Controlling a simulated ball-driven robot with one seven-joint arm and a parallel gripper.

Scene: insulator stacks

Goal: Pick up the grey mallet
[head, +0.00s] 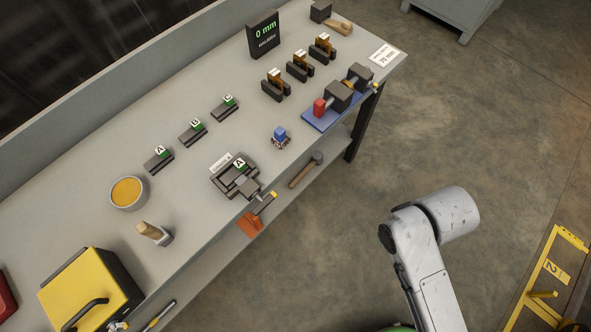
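A dark grey block-shaped head (320,12) with a pale wooden handle (339,27) lies at the far right end of the bench, and looks like a mallet. A second hammer-like tool (303,172), with a small grey head and brown wooden handle, lies on the lower shelf under the bench front. I cannot tell for certain which one is the grey mallet. My gripper is not in view. Only white links of my arm show at the lower right, over the floor and apart from the bench.
The grey bench (75,218) crosses diagonally. It carries a yellow box (88,290), a bowl (128,192), a brush-like tool (154,234), a clamp fixture (235,178), a blue tray (318,124) and a display (264,33). A yellow floor frame (541,280) stands right. The floor between is clear.

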